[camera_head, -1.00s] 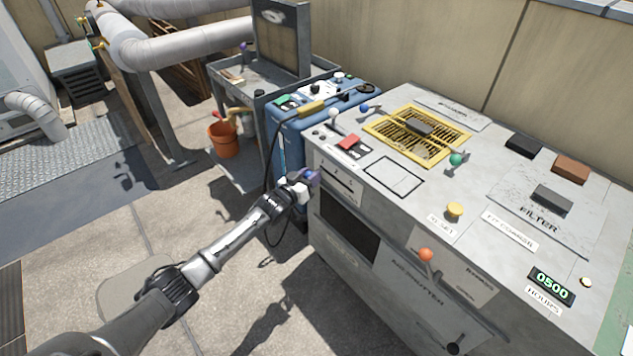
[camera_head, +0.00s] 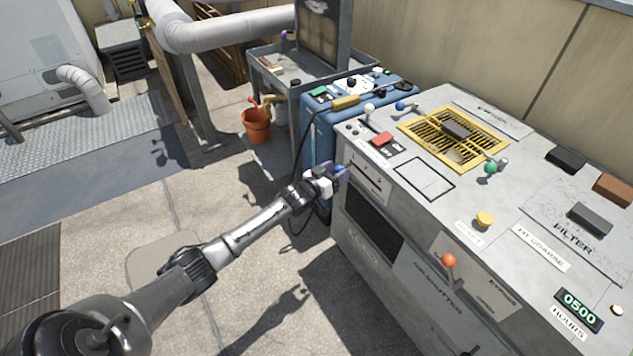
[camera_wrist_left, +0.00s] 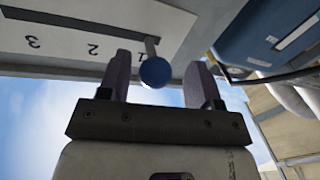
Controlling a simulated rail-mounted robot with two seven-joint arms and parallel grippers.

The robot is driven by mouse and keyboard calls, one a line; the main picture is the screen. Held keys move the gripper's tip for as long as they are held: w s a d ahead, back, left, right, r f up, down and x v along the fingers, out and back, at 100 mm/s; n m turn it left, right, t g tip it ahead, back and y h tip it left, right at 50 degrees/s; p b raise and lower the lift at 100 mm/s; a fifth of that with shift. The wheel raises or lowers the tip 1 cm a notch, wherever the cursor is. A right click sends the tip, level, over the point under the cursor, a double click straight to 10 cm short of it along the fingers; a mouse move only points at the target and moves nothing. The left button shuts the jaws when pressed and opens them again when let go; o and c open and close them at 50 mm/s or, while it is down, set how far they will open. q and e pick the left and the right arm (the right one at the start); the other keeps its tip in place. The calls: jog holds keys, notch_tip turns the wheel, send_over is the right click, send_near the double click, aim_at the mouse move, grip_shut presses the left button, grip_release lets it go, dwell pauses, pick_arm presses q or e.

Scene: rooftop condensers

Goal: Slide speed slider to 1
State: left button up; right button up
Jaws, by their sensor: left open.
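The speed slider's round blue knob (camera_wrist_left: 155,72) shows on a short grey stem in the left wrist view. It stands beside the figure 1 on a white scale plate (camera_wrist_left: 70,42) marked 3, 2, 1 from left to right. My left gripper (camera_wrist_left: 157,80) is open, with one dark finger on each side of the knob; a gap shows on both sides. In the head view my left gripper (camera_head: 334,174) is at the upper left of the grey cabinet's front (camera_head: 395,262), and mostly hides the knob. My right gripper is not in view.
On the cabinet top are a yellow grille (camera_head: 440,150), a green-knobbed lever (camera_head: 491,168) and a yellow button (camera_head: 484,219). An orange-knobbed lever (camera_head: 449,261) sticks out of the front. A blue unit (camera_head: 322,125) stands close behind my gripper. The floor at left is open.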

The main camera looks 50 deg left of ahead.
pick_arm(q)
jog(key=s+p, duration=0.5)
jog(key=s, duration=0.7)
jog(key=shift+s+p, duration=0.3)
jog(key=shift+p, duration=0.05)
jog(key=shift+d, duration=0.15)
